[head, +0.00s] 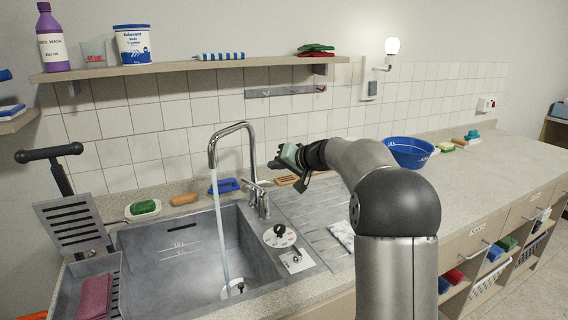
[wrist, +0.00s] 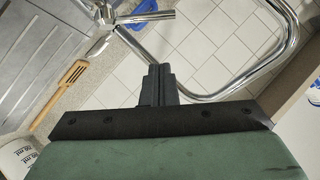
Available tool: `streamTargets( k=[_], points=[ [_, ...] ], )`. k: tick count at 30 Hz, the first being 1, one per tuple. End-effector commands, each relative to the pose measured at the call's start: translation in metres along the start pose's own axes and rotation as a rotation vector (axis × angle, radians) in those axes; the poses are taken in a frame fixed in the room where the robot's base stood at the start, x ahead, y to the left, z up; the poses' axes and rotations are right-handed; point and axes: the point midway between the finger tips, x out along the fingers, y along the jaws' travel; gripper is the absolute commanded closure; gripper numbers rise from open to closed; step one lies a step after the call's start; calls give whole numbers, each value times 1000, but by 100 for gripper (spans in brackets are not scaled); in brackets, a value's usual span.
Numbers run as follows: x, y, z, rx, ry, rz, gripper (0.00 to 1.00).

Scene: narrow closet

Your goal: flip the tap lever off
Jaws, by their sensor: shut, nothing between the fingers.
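The chrome tap (head: 240,128) stands at the back of the grey sink (head: 180,262), and a stream of water (head: 221,230) runs from its spout. The tap lever (head: 258,184) is at the tap's base, to the right of the spout. My gripper (head: 272,163) is beside the tap, a little above the lever, pointing left, with no clear contact. In the wrist view my gripper's dark fingers (wrist: 158,70) are together and hold nothing. The curved spout (wrist: 262,72) shows at right there, and the lever (wrist: 146,18) at the top.
A wooden shelf (head: 190,68) with bottles and tubs runs above. A blue bowl (head: 410,152) sits on the counter at right. A wooden slotted spatula (wrist: 70,78) and a white cup (wrist: 18,157) show in the wrist view.

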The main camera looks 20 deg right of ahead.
Motion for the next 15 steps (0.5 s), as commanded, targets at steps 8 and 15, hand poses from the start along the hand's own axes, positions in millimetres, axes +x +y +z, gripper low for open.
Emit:
streamTargets(
  k=[8, 15],
  points=[
    [58, -2, 2, 1, -5, 0, 100],
    [78, 0, 25, 0, -3, 1, 100]
  ],
)
